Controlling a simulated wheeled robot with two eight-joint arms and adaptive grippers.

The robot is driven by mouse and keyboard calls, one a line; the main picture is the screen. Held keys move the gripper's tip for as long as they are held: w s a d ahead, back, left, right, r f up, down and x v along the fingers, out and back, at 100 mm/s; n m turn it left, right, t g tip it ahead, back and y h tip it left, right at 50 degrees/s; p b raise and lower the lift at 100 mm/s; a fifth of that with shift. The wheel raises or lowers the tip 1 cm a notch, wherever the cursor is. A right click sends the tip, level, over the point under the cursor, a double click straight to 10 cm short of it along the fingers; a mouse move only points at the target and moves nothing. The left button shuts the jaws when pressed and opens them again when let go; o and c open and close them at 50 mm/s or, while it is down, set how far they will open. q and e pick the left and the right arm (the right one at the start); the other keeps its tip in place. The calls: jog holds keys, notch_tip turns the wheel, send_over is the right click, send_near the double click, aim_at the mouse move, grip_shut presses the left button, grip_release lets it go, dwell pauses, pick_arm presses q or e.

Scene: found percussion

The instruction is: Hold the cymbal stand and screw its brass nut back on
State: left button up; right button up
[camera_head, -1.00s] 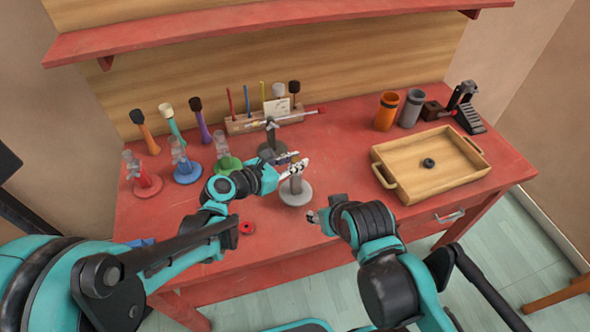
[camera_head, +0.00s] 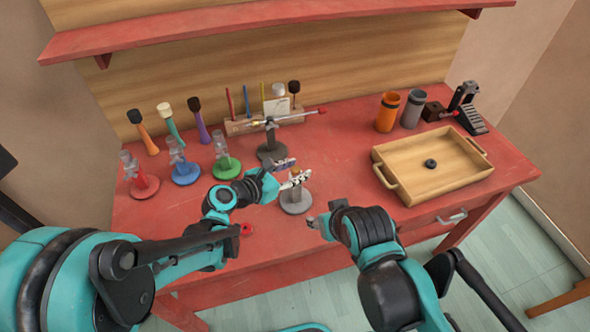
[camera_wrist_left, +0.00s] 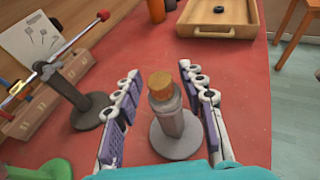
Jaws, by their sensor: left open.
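A short grey stand with a round base (camera_head: 296,207) stands on the red table in front of my left gripper (camera_head: 291,171). In the left wrist view its grey post (camera_wrist_left: 174,123) rises between the two fingers. A brownish-gold cylindrical piece (camera_wrist_left: 161,86), which looks like the brass nut, is on top of the post. My left gripper is open, with one finger on each side of the post and visible gaps to it. In the left wrist view the gripper (camera_wrist_left: 159,70) is clearly empty. My right gripper (camera_head: 317,222) is just right of the stand, mostly behind its own wrist.
A dark stand with a red-tipped rod (camera_head: 290,118) is close behind. Red (camera_head: 145,186), blue (camera_head: 186,173) and green (camera_head: 227,167) stands are at left. A wooden tray (camera_head: 409,189) with a black ring is at right. A red ring (camera_head: 246,229) lies near the front edge.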

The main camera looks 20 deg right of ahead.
pick_arm(q)
jog(key=shift+r, duration=0.2)
jog(key=p+v, duration=0.3)
jog(key=v, duration=0.9)
jog(key=shift+a, duration=0.1)
jog(key=s+a+m+y, duration=0.5)
jog(key=a+m+y, duration=0.1)
jog(key=a+m, duration=0.5)
jog(key=s+a+m+y, duration=0.6)
jog(key=a+m, duration=0.5)
jog(key=m, duration=0.2)
jog(key=shift+a, duration=0.4)
jog(key=shift+s, duration=0.15)
